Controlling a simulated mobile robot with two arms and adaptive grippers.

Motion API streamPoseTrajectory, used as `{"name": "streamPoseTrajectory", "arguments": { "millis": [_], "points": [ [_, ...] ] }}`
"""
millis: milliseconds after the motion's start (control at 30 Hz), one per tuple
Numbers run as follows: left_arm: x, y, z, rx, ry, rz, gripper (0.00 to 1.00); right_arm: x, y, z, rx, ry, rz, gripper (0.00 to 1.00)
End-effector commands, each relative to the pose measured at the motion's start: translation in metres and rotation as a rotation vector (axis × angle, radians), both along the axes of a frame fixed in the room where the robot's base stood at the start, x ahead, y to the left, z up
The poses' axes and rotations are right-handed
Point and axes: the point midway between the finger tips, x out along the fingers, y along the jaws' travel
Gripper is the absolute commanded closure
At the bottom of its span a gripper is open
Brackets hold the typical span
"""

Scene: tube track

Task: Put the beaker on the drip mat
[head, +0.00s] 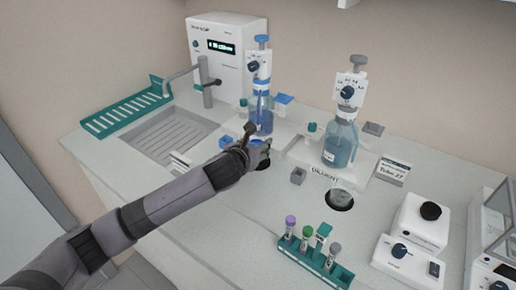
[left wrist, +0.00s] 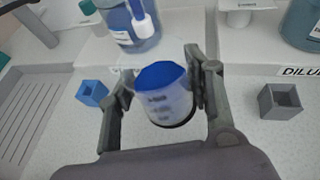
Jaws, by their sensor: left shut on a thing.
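In the left wrist view, a clear graduated beaker (left wrist: 165,103) with a blue inside stands between the fingers of my left gripper (left wrist: 160,98), which is shut on it. A dark curved edge shows just under the beaker; I cannot tell whether they touch. In the head view my left gripper (head: 257,146) is in front of the blue bottle and hides most of the beaker. A black round drip mat (head: 264,166) shows partly below the gripper. A second black round mat (head: 341,206), in front of the diluent bottle, has a clear beaker (head: 342,194) on it. My right gripper is not in view.
The blue dispenser bottle (head: 261,115) stands behind the gripper, and the diluent bottle (head: 341,142) to its right. A teal tube rack (head: 316,262) is at the front. A sink (head: 168,138) and tap lie left. Small blue (left wrist: 92,93) and grey (left wrist: 280,101) blocks flank the gripper.

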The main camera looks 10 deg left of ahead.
Motion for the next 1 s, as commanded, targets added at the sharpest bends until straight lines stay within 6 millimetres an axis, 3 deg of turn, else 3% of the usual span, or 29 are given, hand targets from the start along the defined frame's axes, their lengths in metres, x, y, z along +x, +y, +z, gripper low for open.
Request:
{"name": "streamPoseTrajectory", "arguments": {
  "millis": [200,533,867,900,1000],
  "points": [
    [0.020,-0.003,0.000,-0.001,0.000,0.000,0.78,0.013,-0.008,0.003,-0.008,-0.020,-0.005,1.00],
    [0.020,-0.003,-0.035,-0.001,0.003,0.000,0.78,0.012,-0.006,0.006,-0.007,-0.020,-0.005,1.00],
    [0.020,-0.002,-0.038,0.002,0.002,0.001,0.78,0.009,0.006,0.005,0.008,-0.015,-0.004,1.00],
    [0.020,-0.002,-0.039,0.001,0.002,0.001,0.52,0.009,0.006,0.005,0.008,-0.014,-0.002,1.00],
    [0.020,-0.002,-0.039,0.001,0.001,0.001,0.46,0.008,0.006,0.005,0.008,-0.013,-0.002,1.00]
  ]
}}
